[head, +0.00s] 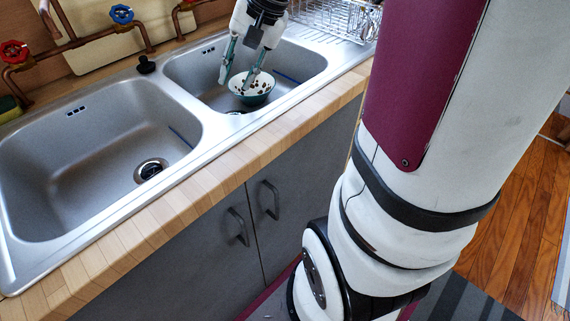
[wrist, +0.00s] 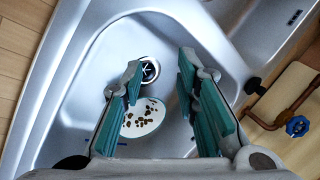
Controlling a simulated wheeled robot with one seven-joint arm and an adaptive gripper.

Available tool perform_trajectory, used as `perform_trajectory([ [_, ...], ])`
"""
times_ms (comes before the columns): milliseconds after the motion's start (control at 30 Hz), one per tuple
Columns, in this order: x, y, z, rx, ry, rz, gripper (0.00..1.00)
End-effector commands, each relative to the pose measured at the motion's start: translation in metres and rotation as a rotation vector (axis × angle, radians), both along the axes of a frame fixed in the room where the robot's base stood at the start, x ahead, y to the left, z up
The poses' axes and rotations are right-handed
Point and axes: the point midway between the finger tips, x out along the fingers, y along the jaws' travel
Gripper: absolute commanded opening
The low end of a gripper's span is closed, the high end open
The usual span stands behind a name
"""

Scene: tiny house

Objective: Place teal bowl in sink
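The teal bowl (head: 253,97) is inside the right-hand sink basin (head: 296,62), near its drain. Its outside is teal and its pale inside has brown spots. In the wrist view the bowl (wrist: 143,121) shows below and between my fingers, partly hidden by the left one. My gripper (head: 237,82) points down into this basin, directly above the bowl, with one finger overlapping the rim in the head view. In the wrist view my gripper (wrist: 160,82) has its fingers wide apart, with nothing clasped between them. Whether a finger touches the bowl is unclear.
The left basin (head: 70,160) is empty. A wire dish rack (head: 335,18) stands beyond the right basin. Copper pipes with a red valve (head: 14,51) and a blue valve (head: 121,14) run along the back. A wooden counter edge (head: 215,165) lies in front.

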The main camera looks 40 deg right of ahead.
Motion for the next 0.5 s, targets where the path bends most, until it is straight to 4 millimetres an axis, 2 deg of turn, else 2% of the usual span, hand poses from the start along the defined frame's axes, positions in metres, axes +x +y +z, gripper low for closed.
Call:
perform_trajectory([
  [33,-0.018,0.026,0.010,-0.026,0.003,0.084,0.28],
  [100,-0.045,0.056,0.018,-0.064,0.020,0.197,0.28],
  [200,-0.089,0.089,0.025,-0.125,0.045,0.348,0.28],
  [333,-0.147,0.116,0.026,-0.221,0.077,0.529,0.28],
  [400,-0.176,0.122,0.023,-0.275,0.093,0.612,0.28],
  [500,-0.210,0.124,0.018,-0.346,0.113,0.706,0.28],
])
